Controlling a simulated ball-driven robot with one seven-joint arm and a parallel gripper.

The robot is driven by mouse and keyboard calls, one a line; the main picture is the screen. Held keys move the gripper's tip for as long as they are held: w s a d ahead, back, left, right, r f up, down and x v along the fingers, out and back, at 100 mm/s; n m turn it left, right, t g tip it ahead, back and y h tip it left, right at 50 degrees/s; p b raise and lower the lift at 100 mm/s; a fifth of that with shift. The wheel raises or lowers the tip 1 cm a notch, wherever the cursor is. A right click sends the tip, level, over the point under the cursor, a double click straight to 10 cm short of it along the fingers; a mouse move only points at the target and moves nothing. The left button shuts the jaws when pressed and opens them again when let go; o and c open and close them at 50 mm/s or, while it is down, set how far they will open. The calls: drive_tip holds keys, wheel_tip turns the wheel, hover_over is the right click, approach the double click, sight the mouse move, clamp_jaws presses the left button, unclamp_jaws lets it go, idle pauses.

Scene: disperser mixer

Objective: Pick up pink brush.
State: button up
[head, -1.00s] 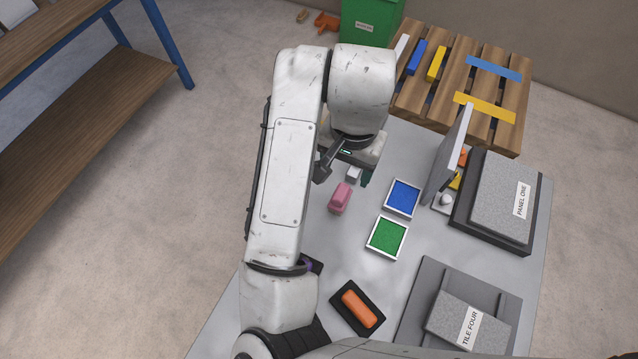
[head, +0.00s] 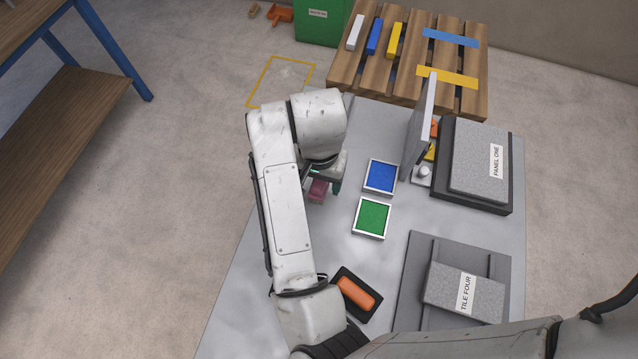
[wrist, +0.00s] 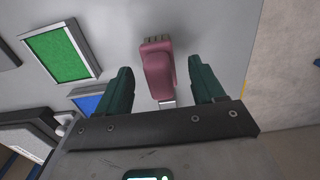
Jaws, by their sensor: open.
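The pink brush (head: 318,190) lies on the grey table, partly hidden by my gripper in the head view. In the wrist view the pink brush (wrist: 158,70) shows a pink body with short bristles at its far end. My gripper (wrist: 163,80) is open, with its two dark green fingers one on each side of the brush and a gap to each. The fingers appear apart from the brush, and I cannot tell how far above the table they are. In the head view my gripper (head: 324,188) is over the brush, mostly covered by my arm.
A blue tray (head: 380,177) and a green tray (head: 372,217) lie right of the brush. An orange block (head: 357,293) sits on a dark pad nearer me. An upright grey panel (head: 419,128) and stone tiles stand farther right. The table left of the brush is narrow.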

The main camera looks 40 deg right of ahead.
drive_tip(key=shift+f, duration=0.3)
drive_tip(key=shift+c, duration=0.4)
drive_tip(key=c, duration=1.1)
drive_tip(key=shift+r, duration=0.15)
drive_tip(key=shift+r, duration=0.55)
drive_tip(key=s+d+r+p, duration=0.2)
drive_tip(key=s+d+r, duration=0.4)
drive_tip(key=s+r, duration=0.5)
drive_tip(key=shift+s+r, duration=0.35)
drive_tip(key=shift+s, duration=0.5)
